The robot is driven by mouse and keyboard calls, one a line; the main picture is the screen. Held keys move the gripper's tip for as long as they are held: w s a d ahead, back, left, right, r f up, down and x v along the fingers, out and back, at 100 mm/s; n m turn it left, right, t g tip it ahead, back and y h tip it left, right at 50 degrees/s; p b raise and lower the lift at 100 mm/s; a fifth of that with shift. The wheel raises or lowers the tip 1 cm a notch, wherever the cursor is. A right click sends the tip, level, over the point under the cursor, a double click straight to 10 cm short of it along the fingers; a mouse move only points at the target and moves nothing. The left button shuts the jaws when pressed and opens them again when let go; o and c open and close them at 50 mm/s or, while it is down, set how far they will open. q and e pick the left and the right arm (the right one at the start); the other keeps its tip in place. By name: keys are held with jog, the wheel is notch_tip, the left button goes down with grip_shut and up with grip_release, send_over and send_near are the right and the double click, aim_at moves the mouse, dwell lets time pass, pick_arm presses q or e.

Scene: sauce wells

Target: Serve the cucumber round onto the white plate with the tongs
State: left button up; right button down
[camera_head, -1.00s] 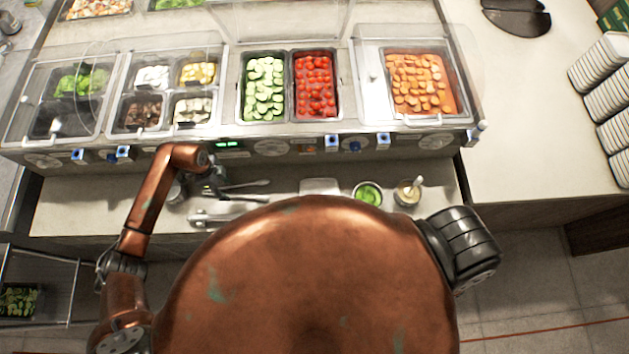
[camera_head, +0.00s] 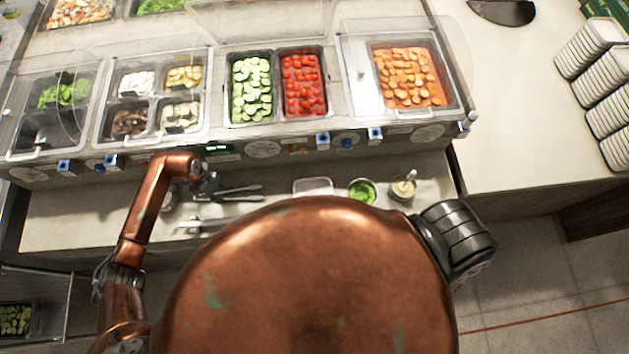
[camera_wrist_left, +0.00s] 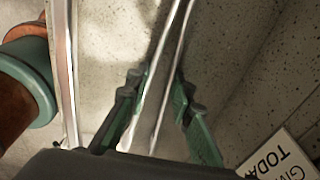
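Cucumber rounds (camera_head: 251,88) fill a dark well in the middle of the counter, left of the tomato well. My left gripper (camera_head: 207,185) is low over the front ledge, small and dark in the head view. In the left wrist view, its green fingers (camera_wrist_left: 163,88) stand apart on both sides of two long metal bars, which look like the tongs (camera_wrist_left: 167,70). Whether the fingers press on them is unclear. A white, plate-like item (camera_head: 313,187) on the ledge is partly hidden by my body. My right gripper is out of view.
Clear guards stand over the wells. A green bowl (camera_head: 362,191) and a cup with a utensil (camera_head: 403,189) are on the ledge. Stacked white dishes (camera_head: 590,48) stand at the right. The right counter (camera_head: 520,120) is mostly clear.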

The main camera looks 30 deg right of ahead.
pick_arm(q)
jog(key=shift+r, duration=0.2)
jog(key=shift+r+p, duration=0.4)
jog(key=shift+p, duration=0.1)
notch_tip(320, 180, up, 11)
jog(key=p, duration=0.9)
jog(key=shift+f, duration=0.1)
